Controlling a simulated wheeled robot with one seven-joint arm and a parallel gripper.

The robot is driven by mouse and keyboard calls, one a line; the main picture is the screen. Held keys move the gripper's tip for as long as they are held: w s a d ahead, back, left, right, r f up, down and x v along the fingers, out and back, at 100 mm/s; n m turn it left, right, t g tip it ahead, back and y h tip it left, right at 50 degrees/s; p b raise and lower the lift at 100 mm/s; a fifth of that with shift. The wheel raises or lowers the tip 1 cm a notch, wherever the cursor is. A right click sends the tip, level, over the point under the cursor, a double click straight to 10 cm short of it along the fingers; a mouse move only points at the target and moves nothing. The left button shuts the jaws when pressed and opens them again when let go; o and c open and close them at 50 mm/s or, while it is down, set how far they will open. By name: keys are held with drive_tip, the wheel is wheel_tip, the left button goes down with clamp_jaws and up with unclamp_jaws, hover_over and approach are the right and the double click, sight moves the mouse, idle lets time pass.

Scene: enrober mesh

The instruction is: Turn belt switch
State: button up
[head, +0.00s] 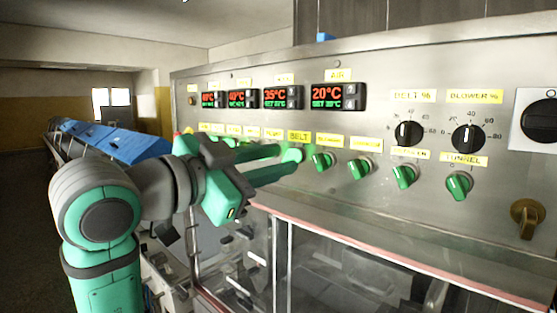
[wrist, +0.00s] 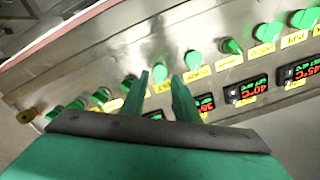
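The belt switch is a green rotary knob under the yellow BELT label (head: 299,136) on the steel control panel. In the head view my gripper's fingers largely cover it. My gripper (head: 285,160) reaches in from the left with its two green fingers at the panel. In the wrist view, which shows the panel upside down, the belt switch (wrist: 160,73) sits between the tips of my gripper (wrist: 160,77). The fingers are apart, with a gap visible around the knob. I cannot tell whether either finger touches it.
More green knobs (head: 359,169) line the panel on both sides. Black BELT % (head: 408,134) and BLOWER % dials (head: 467,138) are at right. Red-lit temperature displays (head: 338,97) sit above. A glazed enclosure (head: 330,262) lies below the panel.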

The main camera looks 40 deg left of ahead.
drive_tip(key=s, duration=0.9)
drive_tip(key=shift+s+a, duration=0.15)
drive_tip(key=shift+a, duration=0.2)
